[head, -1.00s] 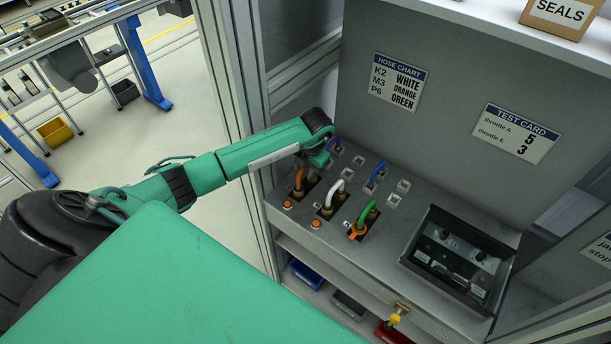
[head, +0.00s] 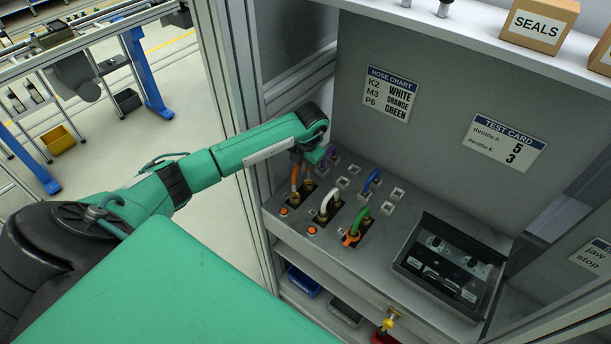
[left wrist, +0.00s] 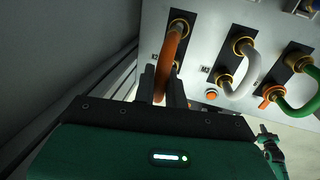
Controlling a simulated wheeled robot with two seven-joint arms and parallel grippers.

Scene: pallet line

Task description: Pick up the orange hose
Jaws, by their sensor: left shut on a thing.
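The orange hose (head: 295,178) stands at the left end of the sloping grey panel (head: 365,240), under my left wrist in the head view. In the left wrist view the orange hose (left wrist: 171,48) runs from near a brass fitting down between the dark fingers of my left gripper (left wrist: 163,88). The gripper is shut on it. Brass fittings show beside the hose on a dark plate; I cannot tell whether both hose ends sit in them. In the head view my wrist hides most of the left gripper (head: 299,158). My right gripper is not in view.
A white hose (head: 327,203) and a green hose (head: 362,223) stand close by to the right. A blue hose (head: 372,180) and a purple hose (head: 328,153) are behind. A dark open box (head: 450,262) is further right. A frame post (head: 236,95) stands close to my arm.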

